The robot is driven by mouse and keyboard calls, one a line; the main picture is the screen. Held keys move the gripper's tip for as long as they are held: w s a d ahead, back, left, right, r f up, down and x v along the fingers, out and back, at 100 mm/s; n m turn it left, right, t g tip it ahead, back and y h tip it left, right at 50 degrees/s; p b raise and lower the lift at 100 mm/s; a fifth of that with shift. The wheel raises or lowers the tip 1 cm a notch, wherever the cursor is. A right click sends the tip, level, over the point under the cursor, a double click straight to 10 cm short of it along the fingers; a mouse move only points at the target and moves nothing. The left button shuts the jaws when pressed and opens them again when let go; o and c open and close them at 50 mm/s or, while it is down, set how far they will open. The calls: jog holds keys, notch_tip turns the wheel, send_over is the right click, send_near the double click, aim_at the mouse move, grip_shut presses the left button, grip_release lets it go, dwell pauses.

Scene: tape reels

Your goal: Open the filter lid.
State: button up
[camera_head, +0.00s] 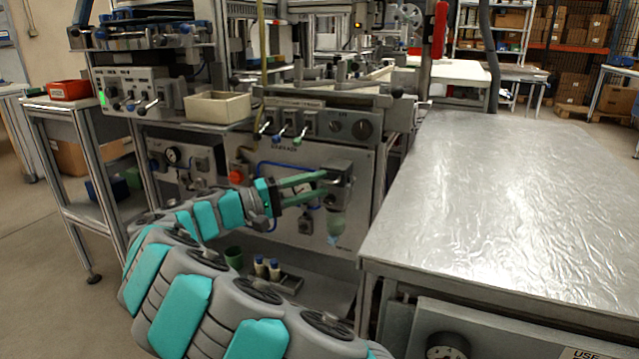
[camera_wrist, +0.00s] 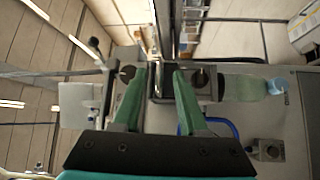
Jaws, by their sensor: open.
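A grey filter unit (camera_head: 341,170) is mounted on the right side of the machine's front panel, with a pale green translucent bowl (camera_head: 337,222) hanging below it. The bowl also shows in the wrist view (camera_wrist: 242,88), lying sideways to the right of my fingers. I cannot tell a separate lid apart from the grey housing. My gripper (camera_head: 326,183) has two green fingers, apart and pointing at the housing. In the wrist view my gripper (camera_wrist: 159,73) is open, with grey and dark parts between and just beyond the tips. Contact cannot be told.
A metal-topped table (camera_head: 510,200) stands close on the right. A beige tray (camera_head: 217,107) and several small levers (camera_head: 282,133) are above the panel. A red knob (camera_head: 237,178) is left of my gripper. Small bottles (camera_head: 267,267) stand on the low shelf.

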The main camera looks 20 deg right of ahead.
jog(key=shift+d, duration=0.65)
grip_shut()
dwell(0.9)
